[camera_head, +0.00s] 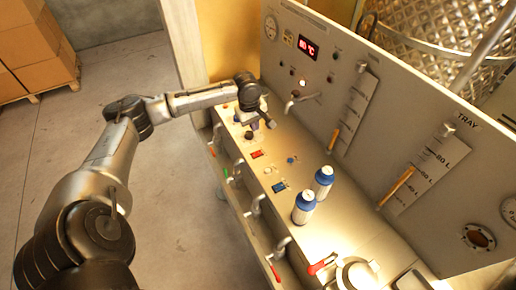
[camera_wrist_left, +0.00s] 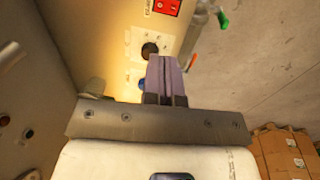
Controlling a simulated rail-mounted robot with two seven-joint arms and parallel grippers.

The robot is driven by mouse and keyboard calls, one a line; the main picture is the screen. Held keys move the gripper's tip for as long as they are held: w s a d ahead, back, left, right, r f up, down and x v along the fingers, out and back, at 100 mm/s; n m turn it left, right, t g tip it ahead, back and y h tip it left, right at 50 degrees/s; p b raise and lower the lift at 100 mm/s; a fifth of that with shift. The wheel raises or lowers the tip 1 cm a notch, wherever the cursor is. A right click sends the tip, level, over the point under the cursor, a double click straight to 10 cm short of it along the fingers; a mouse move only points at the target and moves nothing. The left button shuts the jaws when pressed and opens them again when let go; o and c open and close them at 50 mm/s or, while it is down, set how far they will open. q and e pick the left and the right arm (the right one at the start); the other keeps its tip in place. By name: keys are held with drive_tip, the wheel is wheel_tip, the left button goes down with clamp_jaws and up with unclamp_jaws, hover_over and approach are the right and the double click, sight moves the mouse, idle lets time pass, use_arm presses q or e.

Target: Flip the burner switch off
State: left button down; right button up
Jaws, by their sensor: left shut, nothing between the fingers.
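My left gripper (camera_head: 264,119) is over the far end of the bench panel, close to the upright panel. In the left wrist view its two fingers (camera_wrist_left: 164,76) are together with nothing between them. A black round knob (camera_wrist_left: 150,49) shows just behind the fingertips there, and a blue part (camera_wrist_left: 142,84) is partly hidden by them. A red rocker switch (camera_wrist_left: 166,6) is at the top edge of that view; a red switch (camera_head: 257,154) also shows in the head view. I cannot read which control is the burner switch. I cannot tell whether the fingers touch anything. My right gripper is not in view.
The upright panel (camera_head: 408,128) carries a lit red display (camera_head: 308,48). Two blue-and-white bottles (camera_head: 304,207) stand on the bench. Red-handled and green-handled valves line the bench's front edge. Cardboard boxes (camera_head: 32,50) stand at the back left; floor (camera_head: 175,220) between is clear.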

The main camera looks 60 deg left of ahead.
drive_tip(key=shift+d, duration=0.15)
use_arm(q)
approach(259, 152)
drive_tip(key=f, duration=0.5)
drive_tip(key=f+b, duration=0.1)
drive_tip(key=f, duration=0.1)
drive_tip(key=shift+w+f, duration=0.25)
drive_tip(key=shift+w, duration=0.15)
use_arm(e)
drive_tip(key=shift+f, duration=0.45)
